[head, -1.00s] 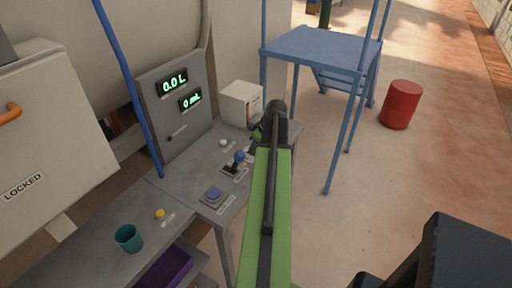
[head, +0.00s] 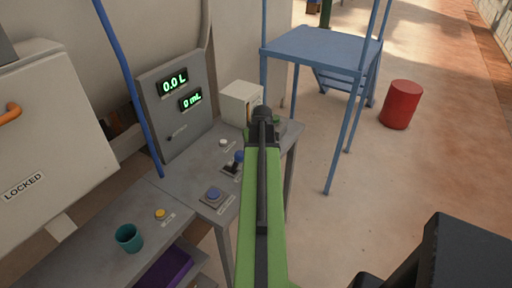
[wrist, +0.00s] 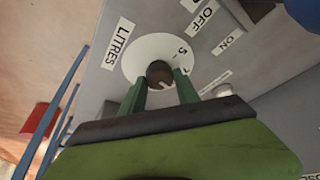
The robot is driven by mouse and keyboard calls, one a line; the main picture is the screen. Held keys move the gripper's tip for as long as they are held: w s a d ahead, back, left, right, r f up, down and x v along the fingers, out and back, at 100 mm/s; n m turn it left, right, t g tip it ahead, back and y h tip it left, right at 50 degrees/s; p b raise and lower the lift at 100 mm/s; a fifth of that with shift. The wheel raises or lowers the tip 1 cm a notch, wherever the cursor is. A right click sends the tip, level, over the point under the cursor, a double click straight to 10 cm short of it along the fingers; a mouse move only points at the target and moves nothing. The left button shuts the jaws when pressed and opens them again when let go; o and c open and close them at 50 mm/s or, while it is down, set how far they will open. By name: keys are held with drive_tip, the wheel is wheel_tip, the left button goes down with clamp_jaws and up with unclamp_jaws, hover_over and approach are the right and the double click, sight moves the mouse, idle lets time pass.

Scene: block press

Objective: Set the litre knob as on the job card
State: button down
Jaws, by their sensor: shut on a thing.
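The litre knob (wrist: 158,70) is a round brown knob with a pale pointer line, on a white dial (wrist: 142,52) beside the word LITRES in the wrist view. A 5 shows on the dial's right side; other marks are partly hidden. My gripper (wrist: 160,82) has its two green fingers on either side of the knob, shut on it. In the head view my arm hides the knob and the fingers. The upper display (head: 174,82) reads 0.0 L and the lower one (head: 191,99) reads 0 mL. I see no readable job card.
OFF and ON labels lie close to the dial in the wrist view. A cream box (head: 239,104) stands behind.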

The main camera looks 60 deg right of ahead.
drive_tip(key=shift+m+g+h, duration=0.3)
drive_tip(key=shift+m, duration=0.7)
drive_tip(key=c, duration=0.9)
unclamp_jaws()
drive_tip(key=p+v, duration=1.6)
drive_tip(key=v, duration=0.1)
drive_tip(key=shift+w+r, duration=0.15)
drive_tip(key=shift+r, duration=0.05)
